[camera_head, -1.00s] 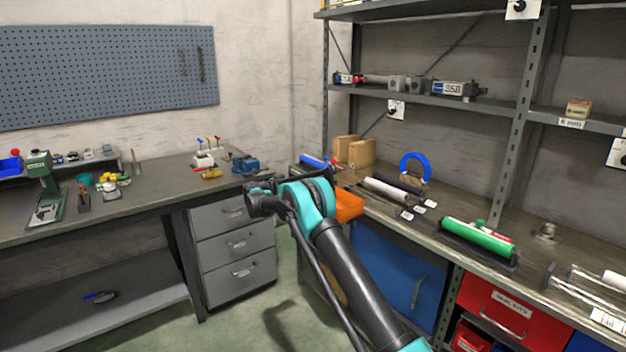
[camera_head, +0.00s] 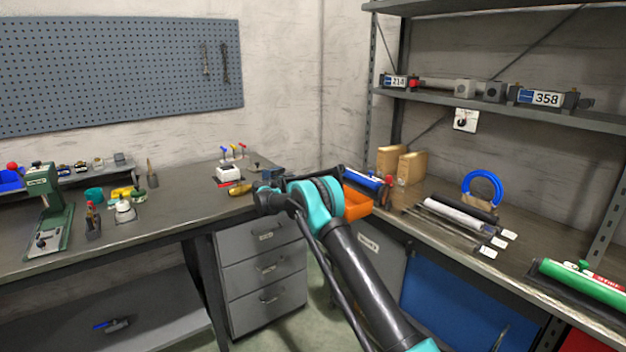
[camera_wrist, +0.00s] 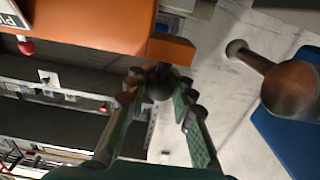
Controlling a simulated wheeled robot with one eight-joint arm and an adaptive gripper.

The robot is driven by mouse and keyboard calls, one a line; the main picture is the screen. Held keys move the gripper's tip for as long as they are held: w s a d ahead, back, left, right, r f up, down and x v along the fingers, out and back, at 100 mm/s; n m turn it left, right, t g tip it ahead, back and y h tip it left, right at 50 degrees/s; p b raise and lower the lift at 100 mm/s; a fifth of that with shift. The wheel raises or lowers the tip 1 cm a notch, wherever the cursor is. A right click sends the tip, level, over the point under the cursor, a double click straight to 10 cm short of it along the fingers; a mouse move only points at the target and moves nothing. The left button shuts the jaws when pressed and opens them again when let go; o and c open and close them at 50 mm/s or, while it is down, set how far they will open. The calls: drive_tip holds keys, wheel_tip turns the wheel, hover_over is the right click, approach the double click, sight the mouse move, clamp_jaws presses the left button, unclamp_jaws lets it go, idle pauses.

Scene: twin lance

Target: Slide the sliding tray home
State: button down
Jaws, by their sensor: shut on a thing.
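The sliding tray, taken to be the orange tray (camera_head: 357,203), shows at the front edge of the right bench, partly behind my arm. In the wrist view its orange body (camera_wrist: 90,22) fills the upper left, and a small orange block (camera_wrist: 171,51) at its edge carries a dark round knob (camera_wrist: 160,86). My gripper (camera_wrist: 159,90) has its two green-padded fingers on either side of this knob and is shut on it. In the head view my arm hides the gripper.
The left bench (camera_head: 180,205) holds a green press (camera_head: 47,210) and other tools, with grey drawers (camera_head: 265,270) below. The right bench carries a blue ring (camera_head: 483,189), rollers and wooden blocks (camera_head: 410,168). In the wrist view a rounded metal part (camera_wrist: 290,88) is near on the right.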

drive_tip(key=shift+w+a+r, duration=0.1)
drive_tip(key=shift+w+a, duration=0.15)
drive_tip(key=shift+a, duration=0.1)
drive_tip(key=c, duration=1.3)
unclamp_jaws()
drive_tip(key=shift+w, duration=0.1)
drive_tip(key=shift+o, duration=0.2)
drive_tip(key=v, duration=1.2)
